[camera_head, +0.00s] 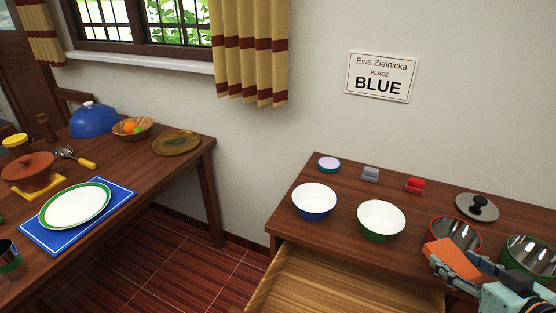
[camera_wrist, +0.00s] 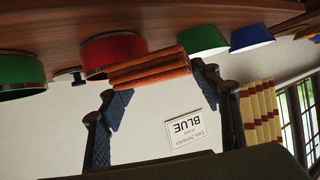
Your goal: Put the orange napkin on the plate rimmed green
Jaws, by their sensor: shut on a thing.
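The orange napkin (camera_head: 452,258) is a folded block held in my gripper (camera_head: 458,268) at the lower right of the head view. In the wrist view the napkin (camera_wrist: 150,68) sits between the two fingertips of my gripper (camera_wrist: 160,88), and the gripper is shut on it. The napkin overlaps the front of a red-rimmed metal bowl (camera_head: 456,232) in the head view. The white plate rimmed green (camera_head: 75,206) lies empty on a blue mat (camera_head: 112,198) on the left table, far from my gripper.
An open drawer (camera_head: 335,285) juts out below the right counter. Bowls with blue (camera_head: 315,201) and green (camera_head: 381,220) outsides, another green bowl (camera_head: 530,257) and a lid (camera_head: 477,207) stand there. A brown pot (camera_head: 28,172) and ladle (camera_head: 66,154) are near the plate. Floor separates the tables.

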